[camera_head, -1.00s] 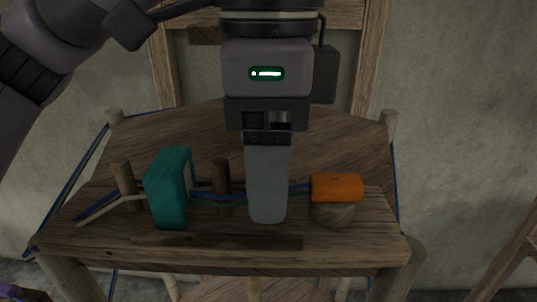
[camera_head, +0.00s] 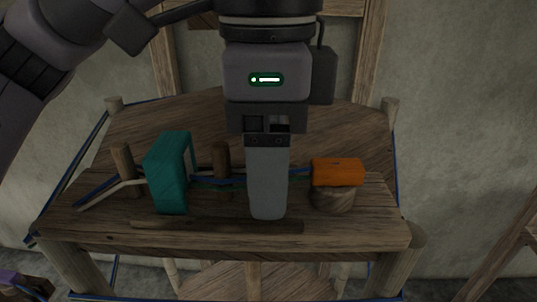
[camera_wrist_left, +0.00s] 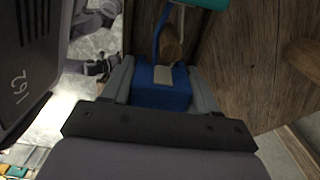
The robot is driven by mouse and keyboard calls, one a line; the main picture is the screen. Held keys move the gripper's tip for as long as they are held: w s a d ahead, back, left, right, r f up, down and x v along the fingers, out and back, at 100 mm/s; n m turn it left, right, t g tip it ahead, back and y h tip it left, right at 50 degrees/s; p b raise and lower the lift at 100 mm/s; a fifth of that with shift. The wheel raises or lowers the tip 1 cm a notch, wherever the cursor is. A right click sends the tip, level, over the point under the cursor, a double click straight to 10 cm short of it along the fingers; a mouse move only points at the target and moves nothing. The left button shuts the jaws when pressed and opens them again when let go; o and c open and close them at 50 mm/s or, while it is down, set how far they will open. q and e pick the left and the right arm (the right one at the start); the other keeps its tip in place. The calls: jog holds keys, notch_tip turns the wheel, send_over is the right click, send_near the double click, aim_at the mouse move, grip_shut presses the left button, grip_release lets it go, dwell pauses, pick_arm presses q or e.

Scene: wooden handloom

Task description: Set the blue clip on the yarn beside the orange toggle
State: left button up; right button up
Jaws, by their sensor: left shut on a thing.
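My left gripper (camera_head: 268,212) points down over the wooden loom top, between the teal clip and the orange toggle. In the left wrist view its fingers (camera_wrist_left: 160,86) are shut on the blue clip (camera_wrist_left: 158,98). The finger hides the blue clip in the head view. The orange toggle (camera_head: 338,171) sits on a round wooden stub, right of the gripper and apart from it. The yarn (camera_head: 209,181) runs in blue, green and pale strands across the top, passing behind the gripper to the toggle. My right gripper is out of view.
The teal clip (camera_head: 168,176) stands at the yarn left of my gripper, between two wooden pegs (camera_head: 124,168) (camera_head: 221,163). A thin dark wooden strip (camera_head: 215,226) lies along the front. Bare wood (camera_head: 240,116) is clear behind the yarn.

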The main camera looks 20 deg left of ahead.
pick_arm(q)
jog(key=shift+s+f, duration=0.1)
jog(key=shift+f, duration=0.3)
